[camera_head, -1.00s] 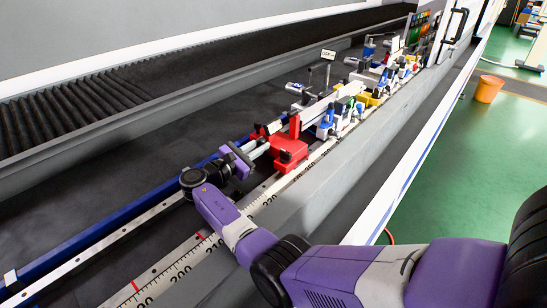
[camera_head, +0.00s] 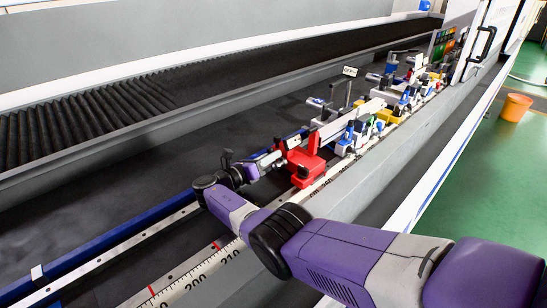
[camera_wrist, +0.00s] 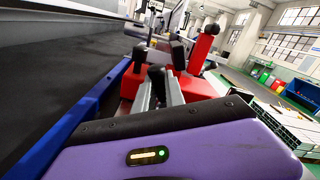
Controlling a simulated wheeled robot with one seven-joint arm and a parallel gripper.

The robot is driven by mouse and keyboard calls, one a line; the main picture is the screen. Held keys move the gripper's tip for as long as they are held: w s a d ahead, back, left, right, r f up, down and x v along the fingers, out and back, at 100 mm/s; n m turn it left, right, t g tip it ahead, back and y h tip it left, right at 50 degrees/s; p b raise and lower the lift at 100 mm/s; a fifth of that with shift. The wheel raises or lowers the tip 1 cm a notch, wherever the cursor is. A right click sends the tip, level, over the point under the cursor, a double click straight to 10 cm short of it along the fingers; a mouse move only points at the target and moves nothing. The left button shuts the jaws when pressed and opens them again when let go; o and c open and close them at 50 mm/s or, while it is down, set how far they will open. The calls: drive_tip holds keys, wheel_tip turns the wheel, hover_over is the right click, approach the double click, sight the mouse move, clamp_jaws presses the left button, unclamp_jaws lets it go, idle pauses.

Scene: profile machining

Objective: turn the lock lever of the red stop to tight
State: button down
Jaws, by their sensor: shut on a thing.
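The red stop (camera_head: 305,168) sits on the rail beside the white number scale. It also shows in the wrist view (camera_wrist: 131,85), just beyond my fingers. My gripper (camera_head: 275,157) reaches the left side of the stop. In the wrist view my gripper (camera_wrist: 158,82) has its two grey fingers close together, shut on a dark piece between them, the stop's lock lever (camera_wrist: 155,74). The fingers and the purple gripper body hide most of the lever, and its exact angle cannot be told.
A blue-edged rail (camera_head: 110,238) runs along the bed to the left. Several blue, white and yellow clamps (camera_head: 385,115) stand close behind the stop. A grey wall (camera_head: 365,165) borders the scale on the right. The dark bed left of the stop is clear.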

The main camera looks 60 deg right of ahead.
drive_tip(key=shift+w+f+n+b, duration=0.15)
drive_tip(key=shift+f+n, duration=0.05)
drive_tip(key=shift+n, duration=0.4)
drive_tip(key=shift+w+f+n+b, duration=0.15)
drive_tip(key=shift+n, duration=0.45)
drive_tip(key=c, duration=1.4)
unclamp_jaws()
drive_tip(key=shift+v, duration=3.85)
drive_tip(key=shift+w, duration=0.1)
